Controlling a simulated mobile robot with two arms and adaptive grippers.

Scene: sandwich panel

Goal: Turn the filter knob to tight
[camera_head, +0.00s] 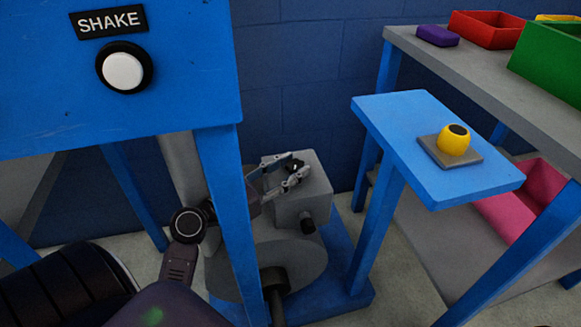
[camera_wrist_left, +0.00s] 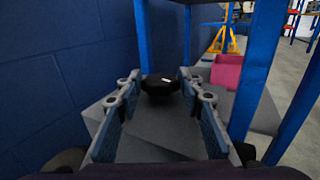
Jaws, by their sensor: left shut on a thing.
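The filter knob (camera_head: 297,165) looks like a black round knob on top of the grey box (camera_head: 314,196) behind the blue table leg. In the left wrist view the knob (camera_wrist_left: 161,86) shows a short white mark on top. My left gripper (camera_head: 286,170) reaches behind the blue leg and is shut on the knob, one finger on each side. In the left wrist view its fingertips (camera_wrist_left: 161,92) flank the knob. No tight or loose marking can be read. My right gripper is not in view.
A blue leg (camera_head: 232,215) stands in front of my left arm. A SHAKE panel with a white button (camera_head: 122,71) is above left. A grey disc (camera_head: 250,268) is below the box.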

